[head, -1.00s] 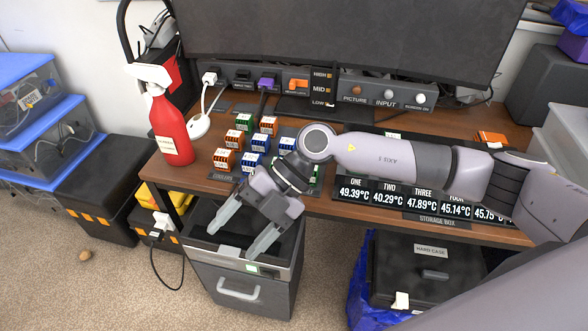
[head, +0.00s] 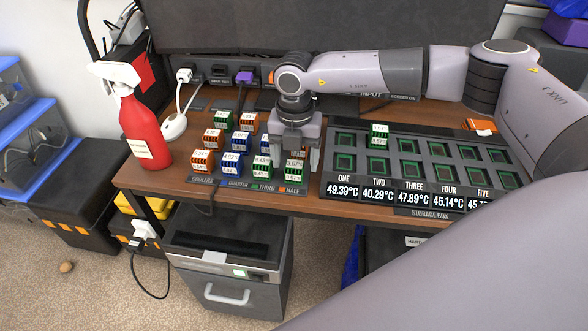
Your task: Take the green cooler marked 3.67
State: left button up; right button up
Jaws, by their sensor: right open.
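The green cooler (head: 294,171), with a white label that seems to read 3.67, stands on the wooden desk at the front right of a group of small coolers. My right gripper (head: 296,160) points down over it, open. One finger shows on each side of the cooler, and the palm is above it. Whether the fingers touch it I cannot tell. Another green cooler (head: 262,170) stands close on its left, beside the left finger. My left gripper is not in view.
Several blue and orange coolers stand left and behind. The storage box (head: 405,183) with temperature displays lies to the right, with a green cooler (head: 379,141) in its back row. A red spray bottle (head: 145,135) stands at the left. A monitor (head: 330,30) rises behind.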

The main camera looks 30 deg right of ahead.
jog(key=shift+f, duration=1.25)
jog(key=c, duration=1.1)
